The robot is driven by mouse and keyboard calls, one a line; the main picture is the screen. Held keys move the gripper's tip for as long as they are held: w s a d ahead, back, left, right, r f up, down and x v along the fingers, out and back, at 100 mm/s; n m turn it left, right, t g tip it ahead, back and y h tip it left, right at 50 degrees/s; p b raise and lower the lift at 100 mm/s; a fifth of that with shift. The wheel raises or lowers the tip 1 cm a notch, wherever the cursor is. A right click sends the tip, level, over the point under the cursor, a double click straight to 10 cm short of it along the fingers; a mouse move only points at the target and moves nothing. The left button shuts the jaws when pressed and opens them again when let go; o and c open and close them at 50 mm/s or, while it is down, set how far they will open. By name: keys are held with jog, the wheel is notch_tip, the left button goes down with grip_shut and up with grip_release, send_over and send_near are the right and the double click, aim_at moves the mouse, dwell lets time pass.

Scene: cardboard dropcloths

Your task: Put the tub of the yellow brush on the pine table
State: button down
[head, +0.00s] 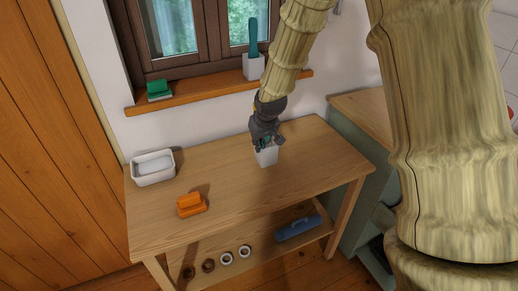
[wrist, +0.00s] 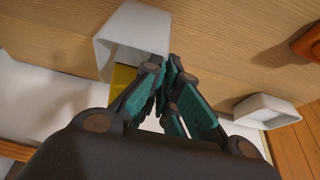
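The pine table (head: 232,200) stands below the window. My gripper (head: 265,143) is above its back right part, pointing down. A small white tub (head: 267,158) is right under my fingers, at or just above the tabletop; I cannot tell whether it touches. In the wrist view the tub (wrist: 135,32) is at the fingertips, and my gripper (wrist: 170,68) has its teal-padded fingers drawn together at the tub's wall, apparently pinching it. A yellow patch (wrist: 122,77), probably the yellow brush, shows beside the left finger; most of it is hidden.
The table's front right is clear.

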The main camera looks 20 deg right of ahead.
aim_at(259, 164)
jog(key=shift+w+f+p, duration=0.1)
jog(key=shift+f+p, duration=0.25)
jog(key=shift+f, duration=1.4)
jog(key=shift+f, duration=0.1)
jog(key=c, duration=1.6)
grip_release()
jog(key=shift+c, duration=0.2)
jog(key=b+v, duration=0.1)
jog(key=v, duration=1.1)
